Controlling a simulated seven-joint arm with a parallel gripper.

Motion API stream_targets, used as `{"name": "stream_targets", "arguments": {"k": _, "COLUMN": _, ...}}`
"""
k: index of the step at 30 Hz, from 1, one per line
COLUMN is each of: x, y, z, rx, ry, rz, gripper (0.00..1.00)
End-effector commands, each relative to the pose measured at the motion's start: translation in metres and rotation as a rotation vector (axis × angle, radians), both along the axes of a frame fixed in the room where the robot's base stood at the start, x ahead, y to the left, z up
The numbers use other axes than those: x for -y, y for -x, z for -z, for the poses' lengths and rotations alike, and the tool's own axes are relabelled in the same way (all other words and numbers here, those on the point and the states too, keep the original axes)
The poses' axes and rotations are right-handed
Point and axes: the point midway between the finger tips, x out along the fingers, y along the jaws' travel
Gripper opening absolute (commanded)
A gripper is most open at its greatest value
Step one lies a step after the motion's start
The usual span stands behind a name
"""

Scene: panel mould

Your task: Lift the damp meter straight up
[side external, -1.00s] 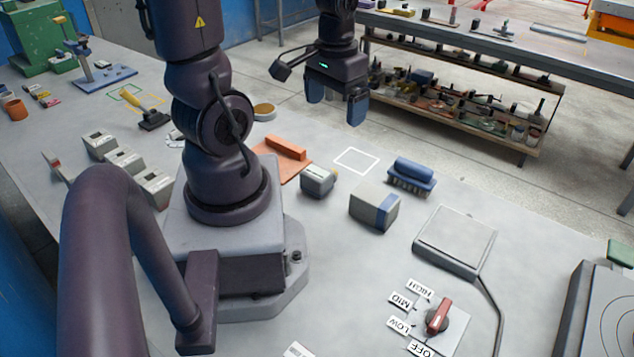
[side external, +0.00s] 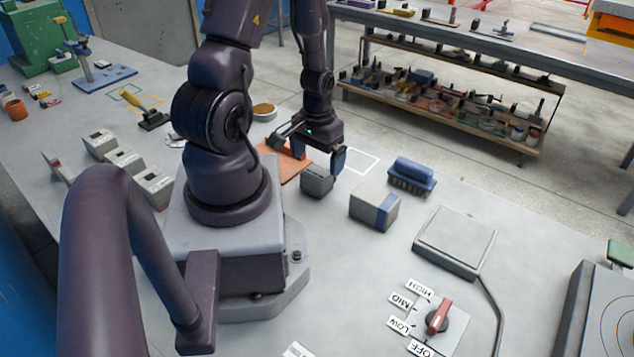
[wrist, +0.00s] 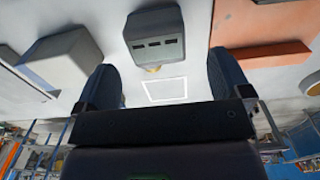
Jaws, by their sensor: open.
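The damp meter appears to be the small grey box (side external: 316,182) on the bench just right of my arm's base. In the wrist view, the meter (wrist: 154,38) shows dark slots on one face and a yellow bit at its lower edge. My gripper (side external: 322,158) is open and points down close over the meter. In the wrist view, the open gripper (wrist: 166,82) has one finger to each side of the meter, with room between. The side view does not show clearly how far the fingertips reach down beside it. Nothing is held.
A grey and blue block (side external: 374,207) and a blue brush (side external: 412,176) stand to the right. An orange-brown board (side external: 292,172) with a raised bar lies close on the left. A white outlined square (side external: 362,160) on the bench behind the meter is empty.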

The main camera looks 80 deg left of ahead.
Motion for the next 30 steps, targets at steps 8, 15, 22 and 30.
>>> {"name": "stream_targets", "arguments": {"k": 8, "x": 0.002, "y": 0.001, "z": 0.017, "rx": -0.003, "ry": 0.003, "rz": 0.0, "gripper": 0.96}}
{"name": "stream_targets", "arguments": {"k": 15, "x": 0.006, "y": 0.002, "z": 0.048, "rx": -0.004, "ry": 0.004, "rz": 0.0, "gripper": 0.96}}
{"name": "stream_targets", "arguments": {"k": 22, "x": 0.006, "y": 0.002, "z": 0.059, "rx": -0.001, "ry": 0.001, "rz": 0.0, "gripper": 0.96}}
{"name": "stream_targets", "arguments": {"k": 30, "x": 0.005, "y": 0.001, "z": 0.058, "rx": -0.001, "ry": -0.001, "rz": 0.0, "gripper": 0.73}}
